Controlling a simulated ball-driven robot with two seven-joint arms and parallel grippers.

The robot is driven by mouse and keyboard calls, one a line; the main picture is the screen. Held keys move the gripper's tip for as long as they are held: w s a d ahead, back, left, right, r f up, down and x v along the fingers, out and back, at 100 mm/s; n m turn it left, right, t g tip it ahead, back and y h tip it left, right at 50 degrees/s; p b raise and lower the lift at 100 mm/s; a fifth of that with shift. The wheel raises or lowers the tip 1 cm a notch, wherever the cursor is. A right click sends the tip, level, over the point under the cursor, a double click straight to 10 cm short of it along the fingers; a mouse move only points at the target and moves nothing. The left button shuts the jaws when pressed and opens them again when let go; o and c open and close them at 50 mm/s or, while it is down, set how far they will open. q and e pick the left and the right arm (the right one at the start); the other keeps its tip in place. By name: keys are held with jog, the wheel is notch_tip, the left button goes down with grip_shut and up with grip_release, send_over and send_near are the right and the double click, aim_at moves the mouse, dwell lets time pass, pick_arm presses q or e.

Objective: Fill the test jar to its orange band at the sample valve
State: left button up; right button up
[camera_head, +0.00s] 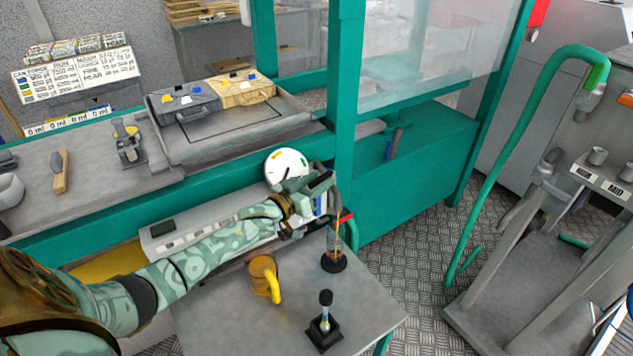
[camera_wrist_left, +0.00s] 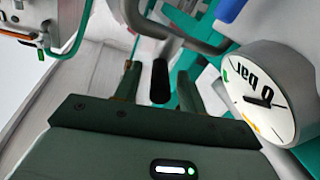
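My left gripper (camera_head: 322,190) is beside the white round gauge (camera_head: 287,167) at the front of the teal press frame. In the left wrist view its two fingers (camera_wrist_left: 160,85) are apart. A black lever grip (camera_wrist_left: 159,82) shows between them, with gaps on both sides. The gauge (camera_wrist_left: 262,95) there reads "0 bar". A slim jar-like vessel with orange on it (camera_head: 336,252) stands upright on a dark round base, just below and right of the gripper, under a red part (camera_head: 342,217). Its fill level is too small to tell. My right gripper is not in view.
The small grey table (camera_head: 210,318) also holds a yellow mug (camera_head: 262,275) and a black-capped vial on a square black base (camera_head: 325,322). A grey panel with a display (camera_head: 165,228) lies behind my arm. A teal post (camera_head: 343,110) rises behind the gripper.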

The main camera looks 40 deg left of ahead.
pick_arm(q)
jog(key=shift+s, duration=0.1)
jog(key=s+a+p, duration=0.2)
jog(key=s+p, duration=0.3)
jog(key=s, duration=1.1)
jog(key=shift+a, duration=0.25)
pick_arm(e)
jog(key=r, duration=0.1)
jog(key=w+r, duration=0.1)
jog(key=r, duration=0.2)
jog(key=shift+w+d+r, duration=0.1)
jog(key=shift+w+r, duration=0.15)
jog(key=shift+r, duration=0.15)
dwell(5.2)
